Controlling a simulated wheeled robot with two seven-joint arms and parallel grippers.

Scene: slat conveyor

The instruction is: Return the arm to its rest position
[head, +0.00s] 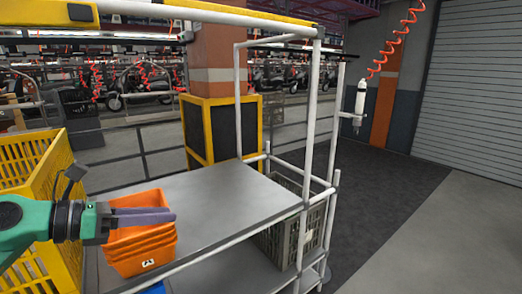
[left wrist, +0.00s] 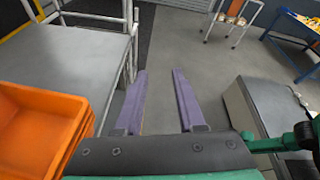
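My left arm comes in from the left in the head view, and its gripper (head: 172,215) is in front of a stack of orange bins (head: 143,255). In the left wrist view the gripper's two purple fingers (left wrist: 160,74) stand apart with nothing between them, only grey floor beyond. The orange bins (left wrist: 35,125) also show at the left of that view, apart from the fingers. My right gripper does not show in either view.
A grey-topped cart (head: 215,195) with white posts stands ahead, its top mostly bare. A yellow crate (head: 40,170) is at the left. A grey crate (head: 290,235) sits under the cart top. A blue-framed table (left wrist: 290,45) is at the wrist view's upper right. Floor at the right is clear.

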